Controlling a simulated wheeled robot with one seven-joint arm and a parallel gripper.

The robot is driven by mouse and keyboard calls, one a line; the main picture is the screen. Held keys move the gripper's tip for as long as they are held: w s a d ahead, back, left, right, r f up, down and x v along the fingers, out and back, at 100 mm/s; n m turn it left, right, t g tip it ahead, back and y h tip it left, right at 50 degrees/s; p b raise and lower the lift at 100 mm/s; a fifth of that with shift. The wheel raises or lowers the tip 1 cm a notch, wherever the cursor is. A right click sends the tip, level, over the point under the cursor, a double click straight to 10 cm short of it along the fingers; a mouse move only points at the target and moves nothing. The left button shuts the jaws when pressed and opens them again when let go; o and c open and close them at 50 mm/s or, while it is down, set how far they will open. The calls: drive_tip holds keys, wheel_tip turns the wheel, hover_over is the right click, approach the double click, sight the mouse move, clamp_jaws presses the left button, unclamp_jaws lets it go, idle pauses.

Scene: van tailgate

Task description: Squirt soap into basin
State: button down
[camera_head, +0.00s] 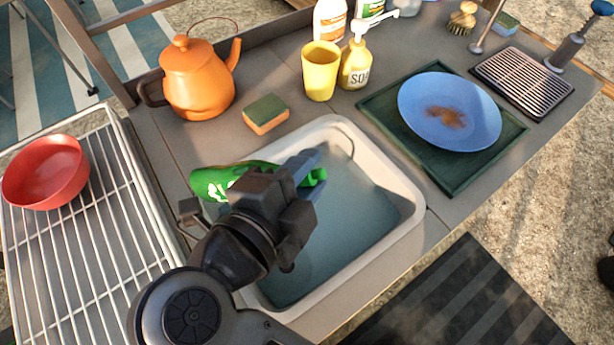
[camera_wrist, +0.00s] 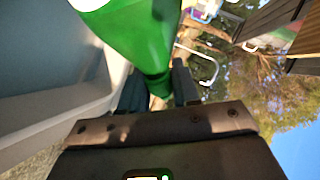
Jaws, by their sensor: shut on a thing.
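A green soap bottle (camera_head: 222,181) lies tilted on its side above the left rim of the basin. Its narrow green nozzle end (camera_head: 315,176) points right, over the basin. My gripper (camera_head: 306,168) is shut on the bottle near its nozzle end, and my wrist hides the middle of it. In the wrist view the green bottle (camera_wrist: 145,40) runs down between my two dark fingers (camera_wrist: 158,88). The white-rimmed basin (camera_head: 400,188) holds bluish water. I cannot see any soap coming out of the nozzle.
A blue plate (camera_head: 470,108) with a brown stain lies on a green mat (camera_head: 440,176) right of the basin. A sponge (camera_head: 266,114), yellow cup (camera_head: 320,72), soap dispenser (camera_head: 355,66) and orange kettle (camera_head: 198,82) stand behind. A red bowl (camera_head: 45,172) sits on the left rack (camera_head: 90,262).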

drive_tip(key=shift+m+y+b, duration=0.5)
drive_tip(key=shift+b, duration=1.05)
drive_tip(key=shift+r+m+y+p, duration=0.5)
drive_tip(key=shift+r+p, duration=0.05)
drive_tip(key=m+y, duration=0.1)
drive_tip(key=m+y+p, duration=0.1)
drive_tip(key=shift+a+r+m+y, duration=0.1)
drive_tip(key=shift+r+m+y, duration=0.2)
drive_tip(key=shift+m, duration=0.1)
